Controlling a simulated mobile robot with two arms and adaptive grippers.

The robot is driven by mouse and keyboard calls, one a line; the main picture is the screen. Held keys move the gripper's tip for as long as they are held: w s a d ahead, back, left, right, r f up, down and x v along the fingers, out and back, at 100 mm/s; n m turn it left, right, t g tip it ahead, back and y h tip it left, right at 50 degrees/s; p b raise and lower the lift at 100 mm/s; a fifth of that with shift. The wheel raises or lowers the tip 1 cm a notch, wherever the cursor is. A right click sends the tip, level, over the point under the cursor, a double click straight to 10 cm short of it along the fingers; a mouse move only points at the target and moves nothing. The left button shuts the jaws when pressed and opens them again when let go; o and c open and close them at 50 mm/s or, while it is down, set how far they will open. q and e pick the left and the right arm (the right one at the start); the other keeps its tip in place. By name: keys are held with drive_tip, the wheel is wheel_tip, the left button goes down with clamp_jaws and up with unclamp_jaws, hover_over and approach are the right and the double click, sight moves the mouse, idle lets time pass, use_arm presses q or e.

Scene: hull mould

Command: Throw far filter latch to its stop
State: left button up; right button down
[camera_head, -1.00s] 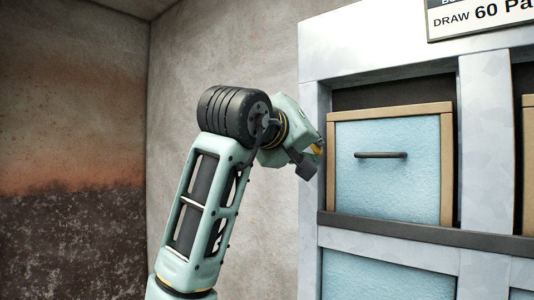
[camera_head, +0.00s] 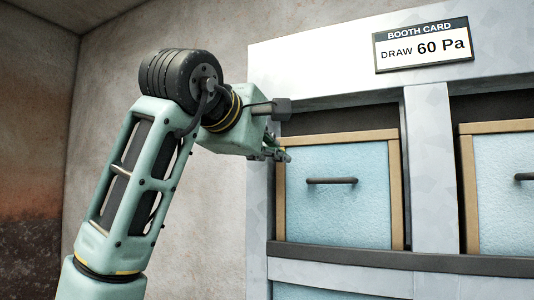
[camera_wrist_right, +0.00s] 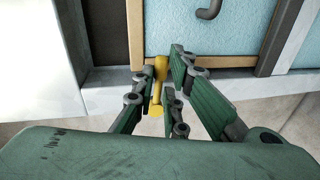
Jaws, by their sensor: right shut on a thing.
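The arm in the head view is mine, and its pose fits the right wrist view. My right gripper (camera_head: 282,155) is at the upper left corner of the left-hand blue filter (camera_head: 340,215). In the right wrist view, the right gripper (camera_wrist_right: 160,72) has its green fingers on either side of the yellow latch (camera_wrist_right: 156,98), shut on it. The latch sits at the filter's wooden frame (camera_wrist_right: 136,32). In the head view I cannot make the latch out behind the gripper. My left gripper is in no view.
A white rack (camera_head: 429,170) surrounds the filters, with a dark rail (camera_head: 400,259) below them. A second filter (camera_head: 505,190) stands to the right. Dark handles project from the filters, such as this one (camera_head: 331,181). A booth card (camera_head: 422,45) is above. Bare wall lies left.

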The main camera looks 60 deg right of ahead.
drive_tip(key=shift+r+n, duration=0.35)
drive_tip(key=shift+n, duration=0.15)
drive_tip(key=c, duration=2.1)
unclamp_jaws()
drive_tip(key=o, duration=0.3)
drive_tip(key=shift+d+f, duration=0.1)
drive_tip(key=shift+d, duration=0.05)
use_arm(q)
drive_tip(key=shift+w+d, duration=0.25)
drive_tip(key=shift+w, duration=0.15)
use_arm(e)
drive_tip(key=shift+o, duration=0.2)
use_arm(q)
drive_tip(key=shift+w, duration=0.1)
use_arm(e)
drive_tip(key=w+v, duration=0.1)
drive_tip(key=v, duration=1.1)
drive_tip(key=shift+s, duration=0.3)
